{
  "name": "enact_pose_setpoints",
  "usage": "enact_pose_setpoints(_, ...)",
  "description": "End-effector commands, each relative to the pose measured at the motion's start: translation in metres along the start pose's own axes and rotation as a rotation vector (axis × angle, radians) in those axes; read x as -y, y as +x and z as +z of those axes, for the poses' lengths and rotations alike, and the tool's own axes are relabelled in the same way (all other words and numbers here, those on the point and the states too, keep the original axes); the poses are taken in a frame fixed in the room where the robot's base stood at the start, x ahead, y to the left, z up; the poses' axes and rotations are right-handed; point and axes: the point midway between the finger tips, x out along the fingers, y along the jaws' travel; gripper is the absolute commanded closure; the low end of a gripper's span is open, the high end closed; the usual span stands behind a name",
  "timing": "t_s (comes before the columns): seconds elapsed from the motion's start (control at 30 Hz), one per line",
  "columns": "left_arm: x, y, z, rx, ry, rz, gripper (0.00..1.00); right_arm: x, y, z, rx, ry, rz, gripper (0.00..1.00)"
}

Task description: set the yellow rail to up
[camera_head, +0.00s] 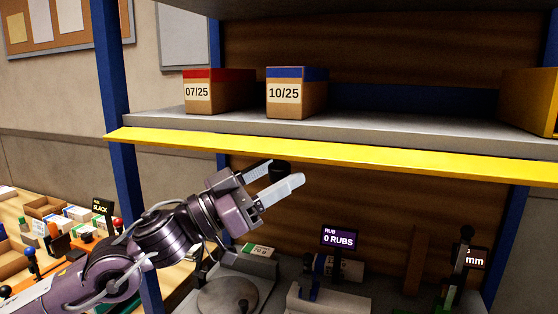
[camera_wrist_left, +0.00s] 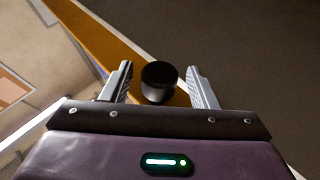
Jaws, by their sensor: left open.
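The yellow rail (camera_head: 340,152) runs along the front edge of the grey shelf, low against it, leaving the boxes above in clear view. It also shows in the left wrist view (camera_wrist_left: 108,38) as a slanting orange-yellow strip. A round black knob (camera_head: 281,168) sits just below the rail's lower edge. In the left wrist view the knob (camera_wrist_left: 159,82) stands between the two fingers. My left gripper (camera_head: 286,174) is open, its fingers on either side of the knob, with a visible gap on each side in the wrist view. My right gripper is not in view.
On the shelf stand a red-topped box (camera_head: 205,92) marked 07/25, a blue-topped box (camera_head: 297,94) marked 10/25 and a yellow container (camera_head: 532,100). Blue posts (camera_head: 113,75) flank the shelf. Below are a bench with a "0 RUBS" display (camera_head: 339,238) and a cluttered side table.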

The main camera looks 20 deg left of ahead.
Motion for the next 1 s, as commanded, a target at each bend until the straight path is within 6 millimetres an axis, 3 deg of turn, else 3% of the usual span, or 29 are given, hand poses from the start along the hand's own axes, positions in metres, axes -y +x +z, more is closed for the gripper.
enact_pose_setpoints(0.37,-0.0005,0.0049,0.0008,0.001,0.000,0.001,0.46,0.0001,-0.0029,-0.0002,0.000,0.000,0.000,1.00)
enact_pose_setpoints(0.8,-0.0005,0.0048,0.0006,0.001,0.000,0.001,1.00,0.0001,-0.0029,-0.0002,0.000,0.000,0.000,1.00)
enact_pose_setpoints(1.0,0.0014,0.0031,0.0007,0.005,-0.002,-0.001,1.00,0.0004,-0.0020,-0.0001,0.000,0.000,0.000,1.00)
